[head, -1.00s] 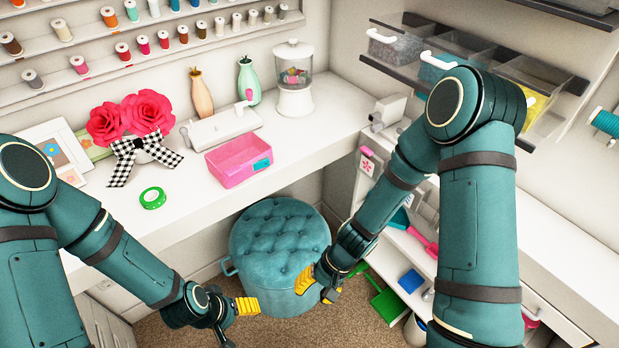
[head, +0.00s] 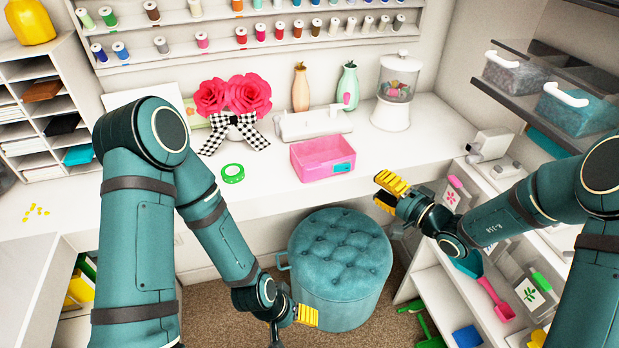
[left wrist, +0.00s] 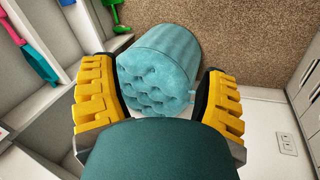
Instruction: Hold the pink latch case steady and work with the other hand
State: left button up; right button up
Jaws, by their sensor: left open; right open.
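The pink latch case (head: 322,160) sits on the white desk near its front edge, with a teal latch on its front right. My right gripper (head: 391,192) is open and empty, in front of the desk edge, to the right of the case and a little lower in the picture. My left gripper (head: 294,318) hangs low in front of the teal tufted stool (head: 340,262), well below the desk top. In the left wrist view its yellow fingers (left wrist: 156,100) are spread apart with nothing between them, and the stool shows beyond.
A green tape roll (head: 232,174) lies left of the case. A white machine (head: 309,122) and two vases stand behind it. A glass-topped dispenser (head: 394,90) stands to the right. White shelves (head: 450,290) with tools stand at the lower right. The desk's front middle is clear.

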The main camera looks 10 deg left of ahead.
pick_arm(q)
jog(key=w+a+r+m+t, duration=0.2)
jog(key=w+r+m, duration=0.3)
jog(key=m+t+y, duration=0.2)
jog(key=m+t, duration=0.8)
jog(key=m, duration=1)
send_near(297, 159)
jog(key=x, duration=0.9)
jog(key=shift+w+f, duration=0.1)
jog(key=shift+w, duration=0.2)
grip_shut()
jog(key=shift+s, duration=0.15)
